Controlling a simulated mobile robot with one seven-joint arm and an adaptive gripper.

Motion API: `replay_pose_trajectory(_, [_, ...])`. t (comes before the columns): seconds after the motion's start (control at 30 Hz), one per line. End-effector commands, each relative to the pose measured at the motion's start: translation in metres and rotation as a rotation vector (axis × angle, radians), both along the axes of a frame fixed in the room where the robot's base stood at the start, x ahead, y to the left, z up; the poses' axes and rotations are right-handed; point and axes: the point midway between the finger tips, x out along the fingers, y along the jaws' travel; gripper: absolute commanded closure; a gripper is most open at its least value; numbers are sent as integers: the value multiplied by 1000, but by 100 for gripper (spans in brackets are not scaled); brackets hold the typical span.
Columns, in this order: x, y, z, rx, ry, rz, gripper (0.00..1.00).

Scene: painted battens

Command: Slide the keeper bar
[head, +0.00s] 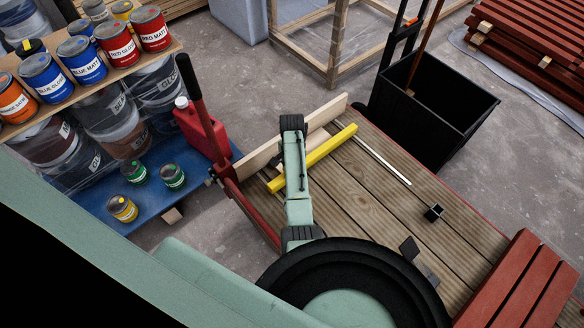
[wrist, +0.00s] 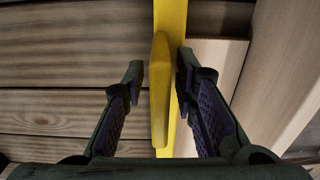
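The keeper bar appears to be the long yellow bar (head: 334,146) lying across the far end of the plank-topped bench (head: 375,205). In the wrist view the yellow bar (wrist: 170,18) runs from the top edge downward, with a raised yellow grip (wrist: 160,90) along it. My gripper (wrist: 159,70) is open, with one finger on each side of this grip. Narrow gaps show between the grip and the fingertips. In the head view my arm covers the bar's middle and hides the fingers.
A pale board (head: 325,113) stands along the bench's far edge. A thin light strip (head: 381,160), a small black square cup (head: 434,212) and red battens (head: 530,280) are on the right. A black bin (head: 430,105) stands beyond the bench.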

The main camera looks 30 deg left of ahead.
Motion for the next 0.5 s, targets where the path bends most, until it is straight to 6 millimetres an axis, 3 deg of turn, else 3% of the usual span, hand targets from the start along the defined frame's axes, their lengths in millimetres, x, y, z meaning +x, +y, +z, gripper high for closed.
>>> replay_pose_trajectory(0.33, [0,0,2,0,0,-1,70])
replay_pose_trajectory(0.5, [1,0,21,1,-2,-1,70])
